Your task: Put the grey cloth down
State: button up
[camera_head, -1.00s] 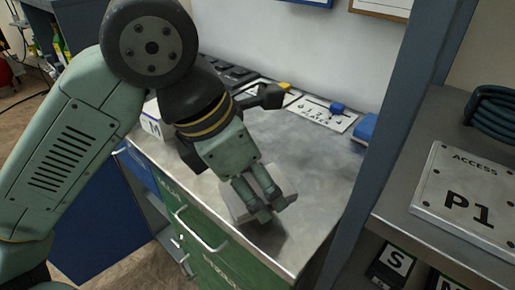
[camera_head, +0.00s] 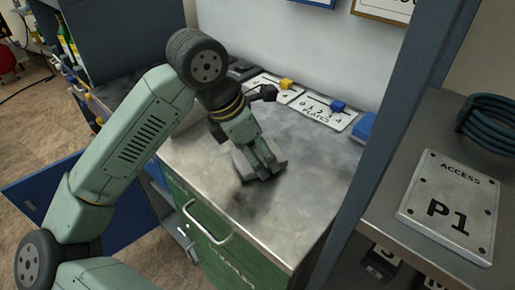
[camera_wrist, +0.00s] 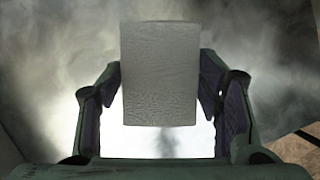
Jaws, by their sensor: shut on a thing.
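The grey cloth (camera_wrist: 160,75) is a flat, block-like grey piece between the two fingers of my gripper (camera_wrist: 160,100) in the wrist view. In the head view my gripper (camera_head: 264,172) is low over the metal countertop (camera_head: 280,220), shut on the cloth (camera_head: 242,164), part of which shows at the left of the fingers. A dark shadow lies on the countertop just below the gripper. I cannot tell whether the cloth touches the surface.
Slider panels with a yellow knob (camera_head: 287,84) and a blue knob (camera_head: 337,106) lie at the back of the counter, with a blue box (camera_head: 364,128) at right. The counter's front and right are clear.

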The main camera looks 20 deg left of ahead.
jog(key=shift+f+b, duration=0.3)
jog(key=shift+b, duration=0.2)
jog(key=shift+s+f+b, duration=0.15)
jog(key=shift+f+b, duration=0.15)
jog(key=shift+b, duration=0.1)
jog(key=shift+f, duration=0.1)
jog(key=shift+c, duration=0.9)
jog(key=o, duration=1.3)
